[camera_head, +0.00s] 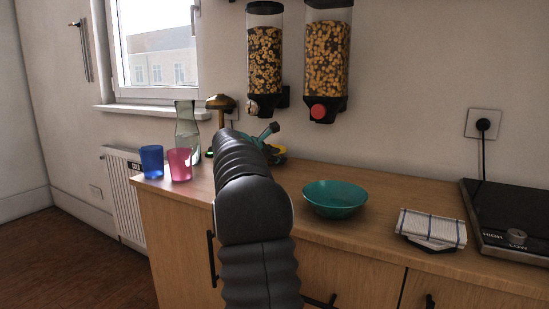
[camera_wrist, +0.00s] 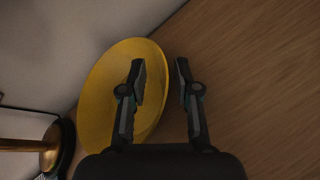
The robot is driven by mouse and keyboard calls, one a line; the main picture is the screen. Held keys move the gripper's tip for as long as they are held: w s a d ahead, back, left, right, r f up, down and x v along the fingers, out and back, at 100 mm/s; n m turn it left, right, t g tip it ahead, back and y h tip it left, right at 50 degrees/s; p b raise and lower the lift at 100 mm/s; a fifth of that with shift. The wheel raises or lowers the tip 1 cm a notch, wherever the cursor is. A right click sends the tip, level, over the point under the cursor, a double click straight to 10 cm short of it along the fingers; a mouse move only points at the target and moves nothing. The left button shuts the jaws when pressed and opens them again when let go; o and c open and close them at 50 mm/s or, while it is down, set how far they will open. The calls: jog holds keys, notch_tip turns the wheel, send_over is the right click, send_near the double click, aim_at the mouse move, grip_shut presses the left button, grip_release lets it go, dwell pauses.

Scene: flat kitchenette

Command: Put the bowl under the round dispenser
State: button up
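A teal bowl (camera_head: 335,198) sits upright and empty on the wooden counter, right of my arm in the head view. Two cereal dispensers hang on the wall: the left dispenser (camera_head: 265,58) looks more rounded, the right dispenser (camera_head: 327,58) has a red knob. My gripper (camera_wrist: 160,68) is open, its fingers apart. In the wrist view the edge of a round yellow dish (camera_wrist: 98,105) shows behind and between the fingers; I cannot tell whether they touch. My arm mostly hides this yellow dish (camera_head: 279,151) in the head view.
A blue cup (camera_head: 151,162), a pink cup (camera_head: 180,165) and a glass carafe (camera_head: 187,130) stand at the counter's left end. A brass-coloured item (camera_head: 220,103) stands near the wall. A folded cloth (camera_head: 431,226) and a hotplate (camera_head: 510,215) are at right.

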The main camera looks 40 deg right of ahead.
jog(key=v, duration=1.2)
jog(key=shift+r, duration=0.15)
